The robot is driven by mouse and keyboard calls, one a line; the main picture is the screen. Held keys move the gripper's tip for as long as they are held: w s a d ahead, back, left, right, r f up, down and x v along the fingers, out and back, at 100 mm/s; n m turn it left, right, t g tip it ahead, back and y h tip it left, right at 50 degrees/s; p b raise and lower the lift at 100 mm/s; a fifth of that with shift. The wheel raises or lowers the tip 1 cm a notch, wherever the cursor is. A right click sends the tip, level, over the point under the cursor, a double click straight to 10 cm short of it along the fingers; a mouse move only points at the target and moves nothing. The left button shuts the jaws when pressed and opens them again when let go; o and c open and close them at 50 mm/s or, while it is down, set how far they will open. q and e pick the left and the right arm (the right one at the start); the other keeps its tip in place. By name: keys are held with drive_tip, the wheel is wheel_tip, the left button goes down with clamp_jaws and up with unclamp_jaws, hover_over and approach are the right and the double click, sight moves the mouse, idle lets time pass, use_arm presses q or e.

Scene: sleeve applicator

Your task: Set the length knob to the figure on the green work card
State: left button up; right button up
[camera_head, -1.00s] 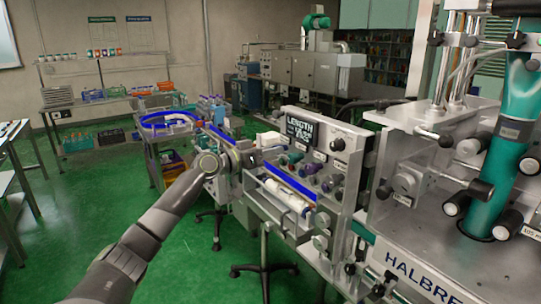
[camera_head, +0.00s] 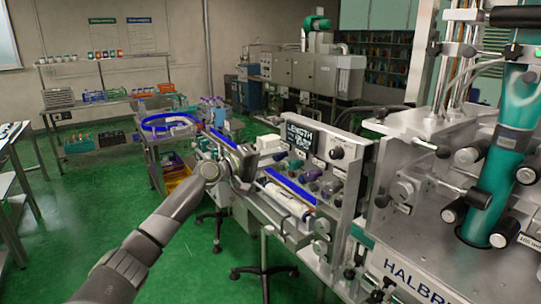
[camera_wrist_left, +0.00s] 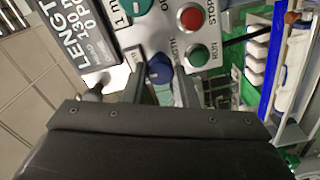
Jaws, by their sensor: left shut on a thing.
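My left gripper (camera_wrist_left: 162,82) is shut on the blue length knob (camera_wrist_left: 160,67), with one finger on each side of it in the left wrist view. The label beside the knob is partly covered. A dark display (camera_wrist_left: 82,38) beside it reads LENGTH and what looks like 130 mm, cut off at the edge. The display also shows small in the head view (camera_head: 303,138). A card with a green heading (camera_head: 102,22) hangs on the back wall next to one with a blue heading (camera_head: 139,21); the writing is too small to read. My right gripper is out of view.
Close to the knob are a red STOP button (camera_wrist_left: 191,18), a green RUN button (camera_wrist_left: 197,54) and a teal knob (camera_wrist_left: 137,5). A tray (camera_head: 285,200) with a white roll lies in front of the panel. A large machine (camera_head: 440,185) stands at right.

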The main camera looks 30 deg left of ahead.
use_arm(q)
drive_tip(key=shift+r+n+p, duration=0.1)
drive_tip(key=shift+n+p, duration=0.35)
drive_tip(key=shift+n, duration=0.65)
drive_tip(key=o, duration=1)
drive_tip(key=shift+a, duration=0.1)
drive_tip(key=shift+s, duration=0.1)
